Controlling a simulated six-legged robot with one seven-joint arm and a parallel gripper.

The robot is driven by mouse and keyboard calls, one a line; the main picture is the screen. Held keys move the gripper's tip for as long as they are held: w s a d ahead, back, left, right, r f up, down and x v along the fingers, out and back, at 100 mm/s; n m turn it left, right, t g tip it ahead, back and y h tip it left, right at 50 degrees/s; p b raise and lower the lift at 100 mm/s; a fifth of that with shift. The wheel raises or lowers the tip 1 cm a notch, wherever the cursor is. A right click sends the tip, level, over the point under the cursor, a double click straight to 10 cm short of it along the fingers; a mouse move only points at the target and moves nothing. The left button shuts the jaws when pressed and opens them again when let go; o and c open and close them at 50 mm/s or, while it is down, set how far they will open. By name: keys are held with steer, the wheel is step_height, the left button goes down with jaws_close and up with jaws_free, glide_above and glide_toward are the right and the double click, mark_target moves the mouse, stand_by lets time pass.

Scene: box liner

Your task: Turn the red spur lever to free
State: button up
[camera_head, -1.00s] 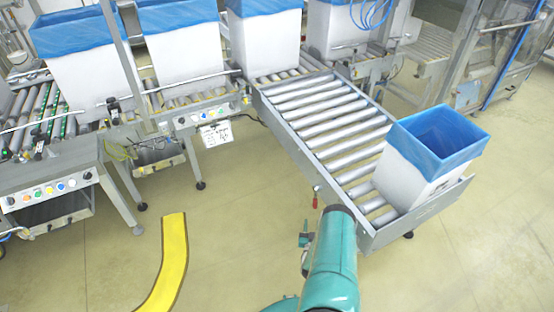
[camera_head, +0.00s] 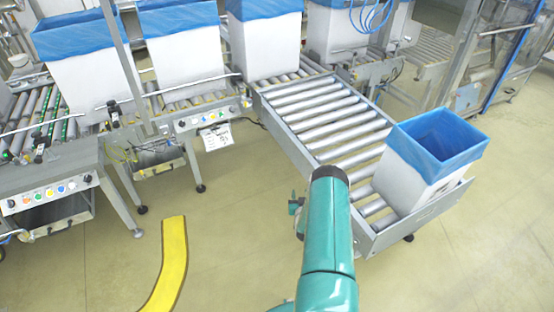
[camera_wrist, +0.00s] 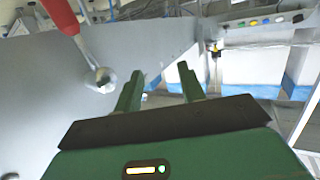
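The red spur lever (camera_wrist: 62,15) shows in the wrist view at the upper left. Its red grip runs into a thin metal rod that ends at a round pivot (camera_wrist: 105,77) on the grey side plate of the spur conveyor. My gripper (camera_wrist: 160,82) has its two green fingers apart with nothing between them. The fingers are to the right of the lever and its pivot, not touching the grip. In the head view my teal arm (camera_head: 328,230) covers the lever and the gripper.
The spur roller conveyor (camera_head: 290,135) carries a white box with a blue liner (camera_head: 440,150) at its near end. Several lined boxes stand on the main line behind. A yellow floor strip (camera_head: 168,262) lies at left on open floor.

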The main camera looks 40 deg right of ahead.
steer(key=w+a+r+n+y, duration=0.1)
steer(key=w+a+r, duration=0.1)
steer(key=w+r, duration=0.3)
steer(key=w+a+r+n+y, duration=0.1)
steer(key=w+r, duration=0.4)
steer(key=r, duration=0.6)
steer(key=shift+w+a+r+g+y, duration=0.35)
steer(key=shift+a+y, duration=0.15)
steer(key=shift+a, duration=0.25)
